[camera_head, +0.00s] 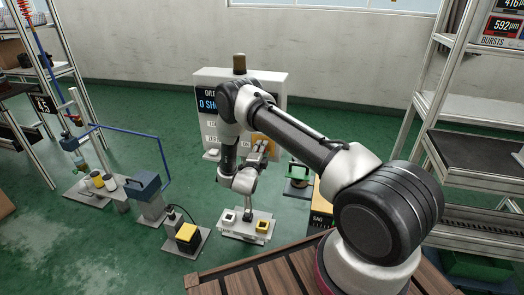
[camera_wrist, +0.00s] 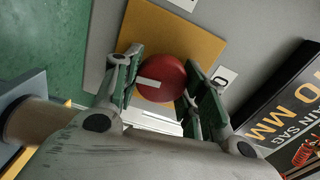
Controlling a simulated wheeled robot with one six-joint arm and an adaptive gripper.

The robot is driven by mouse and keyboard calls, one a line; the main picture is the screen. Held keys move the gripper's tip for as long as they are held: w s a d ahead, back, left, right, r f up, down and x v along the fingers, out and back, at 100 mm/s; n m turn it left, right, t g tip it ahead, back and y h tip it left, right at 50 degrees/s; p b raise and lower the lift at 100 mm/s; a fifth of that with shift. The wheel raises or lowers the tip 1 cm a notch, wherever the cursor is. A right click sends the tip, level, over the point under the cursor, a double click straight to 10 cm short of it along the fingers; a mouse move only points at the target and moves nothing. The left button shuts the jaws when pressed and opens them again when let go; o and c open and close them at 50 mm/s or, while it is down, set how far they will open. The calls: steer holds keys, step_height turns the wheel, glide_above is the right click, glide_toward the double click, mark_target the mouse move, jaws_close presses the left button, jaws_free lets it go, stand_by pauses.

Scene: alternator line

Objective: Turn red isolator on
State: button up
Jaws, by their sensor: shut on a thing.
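The red isolator (camera_wrist: 165,77) is a round red knob with a white pointer bar, on a yellow plate (camera_wrist: 165,28) in the wrist view. The bar lies nearly crosswise in the picture, its visible end toward the left. My gripper (camera_wrist: 160,82) has one finger on each side of the knob and is shut on it. A white label with a dark mark, perhaps a 0 (camera_wrist: 222,76), sits right of the knob. In the head view my gripper (camera_head: 258,148) is at the white panel (camera_head: 270,78); the knob is hidden there.
A dark sign with yellow letters (camera_wrist: 268,120) stands close on the right in the wrist view. Below the panel in the head view are a white block (camera_head: 229,217) and a yellow-black box (camera_head: 188,235). A blue-framed fixture (camera_head: 148,192) stands left; a shelf rack (camera_head: 470,150) right.

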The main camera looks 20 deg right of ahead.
steer(key=shift+f+m, duration=0.15)
steer(key=shift+m, duration=0.45)
steer(key=o, duration=1)
steer(key=v, duration=1.2)
